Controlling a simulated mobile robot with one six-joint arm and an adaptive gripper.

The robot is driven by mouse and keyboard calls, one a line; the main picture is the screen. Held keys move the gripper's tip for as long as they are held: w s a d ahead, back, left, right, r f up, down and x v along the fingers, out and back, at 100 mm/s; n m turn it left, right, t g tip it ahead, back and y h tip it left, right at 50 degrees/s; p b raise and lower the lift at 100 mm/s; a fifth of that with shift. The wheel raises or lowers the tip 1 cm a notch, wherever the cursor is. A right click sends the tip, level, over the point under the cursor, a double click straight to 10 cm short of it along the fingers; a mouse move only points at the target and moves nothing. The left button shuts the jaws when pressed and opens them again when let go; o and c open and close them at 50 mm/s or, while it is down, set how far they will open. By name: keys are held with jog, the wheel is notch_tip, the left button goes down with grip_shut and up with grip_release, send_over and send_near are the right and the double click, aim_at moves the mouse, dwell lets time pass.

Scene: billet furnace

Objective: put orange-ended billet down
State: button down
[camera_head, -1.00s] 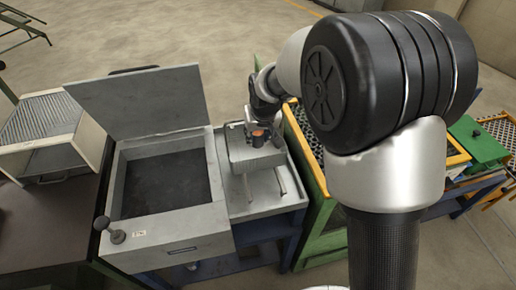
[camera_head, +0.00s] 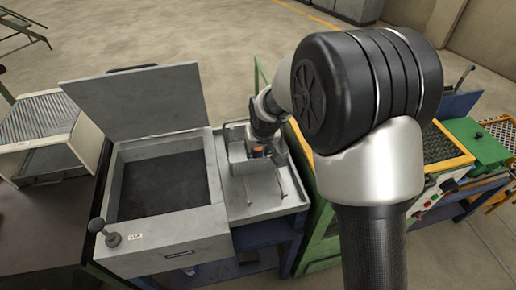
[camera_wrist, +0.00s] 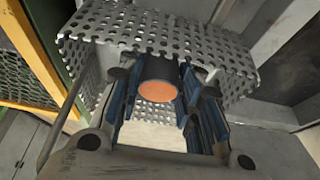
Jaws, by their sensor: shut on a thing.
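The orange-ended billet (camera_wrist: 157,91) shows its round orange end in the wrist view. My gripper (camera_wrist: 155,110) is shut on it, with dark blue jaws on either side. In the head view my gripper (camera_head: 259,143) and the orange end (camera_head: 258,151) are at a small grey stand (camera_head: 240,167) on a grey tray (camera_head: 241,208). The wrist view shows perforated metal (camera_wrist: 200,42) behind and beside the jaws.
A grey box with a raised lid (camera_head: 135,108) and dark inside stands left of the tray. A green frame with yellow edges (camera_head: 309,171) is close on the right. A slatted light-coloured unit (camera_head: 38,120) is at far left.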

jog(key=shift+f, duration=0.15)
jog(key=c, duration=1.2)
grip_release()
jog(key=shift+o, duration=0.2)
jog(key=shift+r+p, duration=0.3)
jog(key=shift+r, duration=0.15)
jog(key=s+d+p+v, duration=0.1)
jog(key=d+p+v, duration=0.1)
jog(key=v, duration=0.7)
jog(key=s+d+f+p+v, duration=0.1)
jog(key=p+v, duration=0.1)
jog(key=v, duration=0.7)
jog(key=s+d+r+m, duration=0.1)
jog(key=s+d+r, duration=0.1)
jog(key=s, duration=0.6)
jog(key=s+d+r+m, duration=0.1)
jog(key=s+d+r, duration=0.1)
jog(key=s+d, duration=0.3)
jog(key=s+d+r+m+h, duration=0.1)
jog(key=s+d, duration=0.3)
jog(key=s, duration=0.7)
jog(key=shift+d+r, duration=0.25)
jog(key=shift+r, duration=0.35)
